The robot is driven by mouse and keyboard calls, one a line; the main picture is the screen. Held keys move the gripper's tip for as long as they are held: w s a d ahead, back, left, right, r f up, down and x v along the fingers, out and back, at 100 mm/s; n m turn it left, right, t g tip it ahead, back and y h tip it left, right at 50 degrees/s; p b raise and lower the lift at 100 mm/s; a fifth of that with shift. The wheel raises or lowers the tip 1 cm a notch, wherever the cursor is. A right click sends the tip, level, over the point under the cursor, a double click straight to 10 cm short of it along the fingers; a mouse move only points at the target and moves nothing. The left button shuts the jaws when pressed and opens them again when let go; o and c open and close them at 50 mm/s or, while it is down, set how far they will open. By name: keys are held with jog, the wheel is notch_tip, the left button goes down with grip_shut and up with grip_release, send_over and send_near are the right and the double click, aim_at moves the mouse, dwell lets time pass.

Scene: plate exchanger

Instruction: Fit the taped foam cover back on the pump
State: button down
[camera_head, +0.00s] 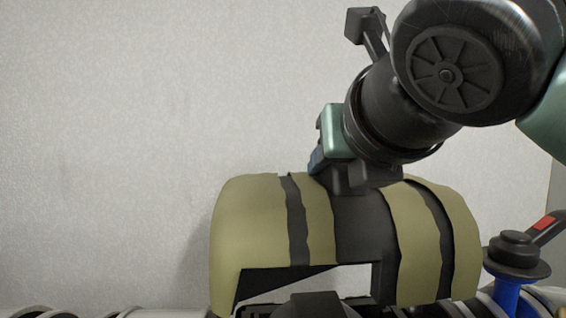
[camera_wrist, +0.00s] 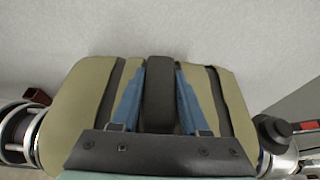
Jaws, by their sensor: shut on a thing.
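The foam cover (camera_head: 248,215) is an olive, rounded shell with dark tape bands and a notch in its lower front edge. My gripper (camera_head: 345,178) comes down on its top from the upper right. In the wrist view, the blue fingers of my gripper (camera_wrist: 160,82) are shut on the dark raised strip along the middle of the cover (camera_wrist: 82,110). The cover looks roughly level. A dark part (camera_head: 315,305), perhaps of the pump, shows below the notch. The rest of the pump is hidden, and I cannot tell whether the cover rests on it.
A pipe with pale rings (camera_head: 150,312) runs along the bottom left. A blue valve stem with a black cap (camera_head: 514,256) and a red-marked lever (camera_head: 544,224) stands close to the cover's right. A plain pale wall (camera_head: 120,130) is behind. The space upper left is clear.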

jog(key=shift+d, duration=0.4)
jog(key=shift+d+f, duration=0.4)
jog(key=shift+a, duration=0.75)
jog(key=shift+d+f+b, duration=0.45)
jog(key=shift+f+b, duration=0.1)
jog(key=shift+f, duration=0.2)
jog(key=shift+a+f, duration=0.2)
jog(key=shift+a, duration=0.05)
jog(key=shift+d+f, duration=0.1)
jog(key=shift+f, duration=0.05)
